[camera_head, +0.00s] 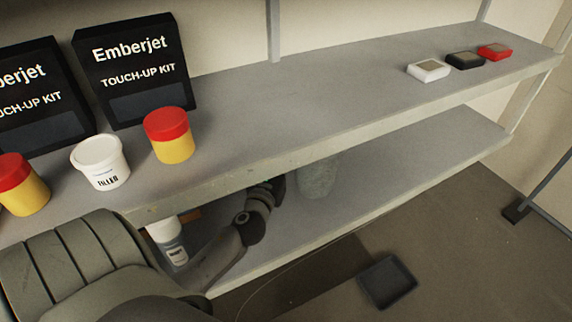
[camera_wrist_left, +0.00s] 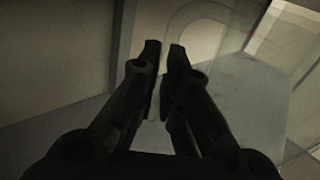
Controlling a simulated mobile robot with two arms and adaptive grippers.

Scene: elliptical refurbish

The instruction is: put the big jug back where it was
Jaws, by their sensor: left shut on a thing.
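The big jug (camera_head: 317,178) is a pale, see-through grey vessel in the space above the lower shelf (camera_head: 400,170). Its top is hidden behind the upper shelf's front edge in the head view. I cannot tell whether its base touches the lower shelf. My left gripper (camera_head: 278,186) reaches in under the upper shelf, just left of the jug. In the left wrist view the fingers (camera_wrist_left: 166,58) are close together on the handle side of the clear jug (camera_wrist_left: 250,95), shut on it. My right gripper is not in view.
The upper shelf (camera_head: 300,100) holds a white filler tub (camera_head: 100,163), yellow tubs with red lids (camera_head: 170,136), black kit boxes (camera_head: 135,70) and small blocks (camera_head: 428,70). A white bottle (camera_head: 171,243) is by my arm. A dark tray (camera_head: 387,282) lies on the floor.

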